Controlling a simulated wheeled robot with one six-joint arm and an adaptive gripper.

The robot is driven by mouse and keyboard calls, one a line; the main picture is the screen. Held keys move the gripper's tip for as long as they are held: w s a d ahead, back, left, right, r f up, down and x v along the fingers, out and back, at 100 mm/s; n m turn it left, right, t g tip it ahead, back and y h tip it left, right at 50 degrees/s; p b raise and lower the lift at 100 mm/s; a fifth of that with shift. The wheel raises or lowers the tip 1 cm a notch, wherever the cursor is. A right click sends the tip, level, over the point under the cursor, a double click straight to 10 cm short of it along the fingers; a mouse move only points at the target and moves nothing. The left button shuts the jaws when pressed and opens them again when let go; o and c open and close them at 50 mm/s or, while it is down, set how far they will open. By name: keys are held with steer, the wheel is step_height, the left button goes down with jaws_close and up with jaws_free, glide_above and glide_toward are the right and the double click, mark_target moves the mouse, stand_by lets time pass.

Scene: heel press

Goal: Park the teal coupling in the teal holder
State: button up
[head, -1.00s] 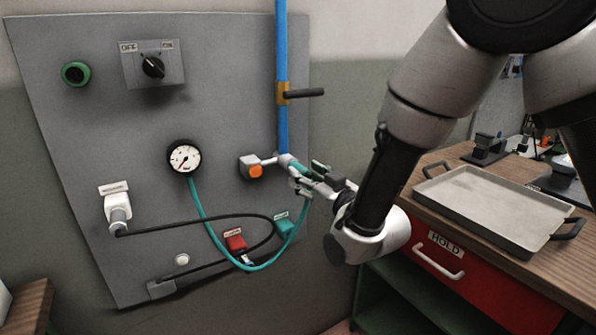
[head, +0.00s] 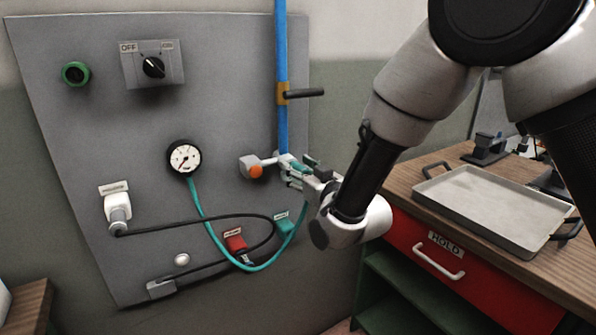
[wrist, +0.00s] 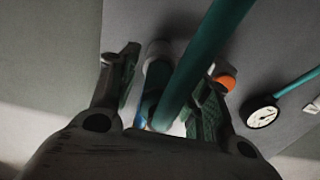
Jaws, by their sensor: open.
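The teal hose (head: 216,252) runs from the gauge, loops low across the panel and rises towards my gripper (head: 297,171). The teal coupling (wrist: 157,85) appears at the hose end, between my fingers in the wrist view, beside the fitting with the orange button (head: 255,171). My gripper (wrist: 158,95) is open, with one finger on each side of the coupling and hose. The hose hides part of the coupling, and I cannot tell whether the fingers touch it. The teal holder (head: 284,228) is on the panel's lower right, below my gripper; nothing visibly sits in it.
A red holder (head: 236,242) sits left of the teal one. A black cable (head: 190,222) crosses the panel. A blue pipe (head: 282,60) with a black lever (head: 304,93) stands above my gripper. A bench with a grey tray (head: 490,205) is on the right.

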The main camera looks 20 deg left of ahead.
stand_by(0.4)
jaws_close()
steer(key=v, duration=0.6)
stand_by(1.1)
stand_by(0.3)
step_height(320, 180, down, 24)
steer(key=shift+s+d, duration=0.15)
stand_by(2.0)
